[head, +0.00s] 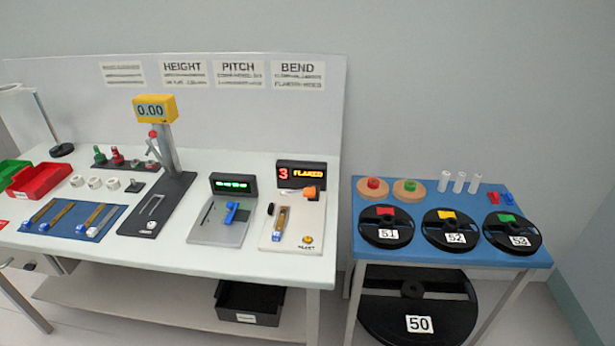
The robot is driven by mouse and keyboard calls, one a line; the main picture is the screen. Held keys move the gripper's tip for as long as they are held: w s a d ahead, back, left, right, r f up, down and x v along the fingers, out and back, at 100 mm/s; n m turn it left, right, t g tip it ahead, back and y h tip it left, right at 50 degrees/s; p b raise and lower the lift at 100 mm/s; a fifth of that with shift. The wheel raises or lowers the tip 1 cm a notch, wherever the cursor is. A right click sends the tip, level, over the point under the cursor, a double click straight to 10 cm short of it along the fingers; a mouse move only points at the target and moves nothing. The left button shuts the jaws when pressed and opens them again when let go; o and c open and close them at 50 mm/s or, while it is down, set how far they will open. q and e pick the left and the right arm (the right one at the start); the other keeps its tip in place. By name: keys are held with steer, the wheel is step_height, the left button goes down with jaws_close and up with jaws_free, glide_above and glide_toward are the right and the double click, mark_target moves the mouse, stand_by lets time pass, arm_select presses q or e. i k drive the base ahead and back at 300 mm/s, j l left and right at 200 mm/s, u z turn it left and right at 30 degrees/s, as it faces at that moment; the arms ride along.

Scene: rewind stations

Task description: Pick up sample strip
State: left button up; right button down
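Several thin sample strips lie on a blue mat (70,230) at the left front of the white table; one is a brown-gold strip (62,213) with a blue end, and another is a similar strip (92,216) to its right. One more short gold strip (281,221) with a blue end sits on the white bend tester (299,232), whose display (301,174) reads "3 FLAKED". Neither of my grippers shows in the head view.
A height gauge (155,110) reading 0.00 and a grey pitch device (219,222) stand between mat and bend tester. Red bin (40,181) is at left. A blue side table (455,258) holds black reels 51, 52 and 53. A black bin (247,302) is on the lower shelf.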

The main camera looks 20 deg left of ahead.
mark_target(277, 234)
steer(key=i+j, duration=0.15)
steer(key=j, duration=0.25)
steer(key=i+j, duration=0.1)
steer(key=j, duration=0.25)
steer(key=i+j+z, duration=0.1)
steer(key=j, duration=0.3)
